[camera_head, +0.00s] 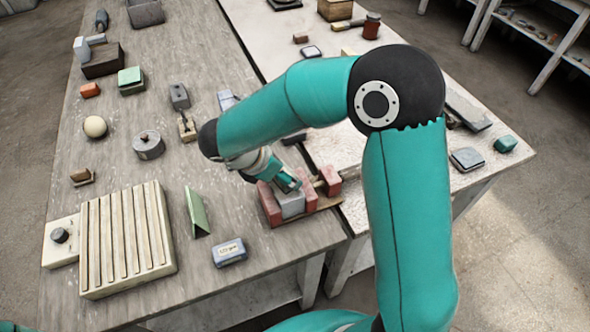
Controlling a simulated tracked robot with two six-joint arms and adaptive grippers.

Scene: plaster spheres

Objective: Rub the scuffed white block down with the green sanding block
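The scuffed white block (291,207) looks pale grey and sits between the red jaws of a clamp (269,207) near the right edge of the wooden table. My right gripper (286,182) points down just over this block. Its fingers are small and dark, and a greenish patch shows at them. I cannot tell whether that is the green sanding block in its grip or part of the gripper, nor whether it touches the white block. My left gripper is not in view.
A slatted cream board (127,240) lies front left. A green wedge (197,213) and a blue-grey box (229,252) stand between it and the clamp. A pale sphere (95,127) and a round grey tin (148,145) lie farther back. My forearm hides part of the table.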

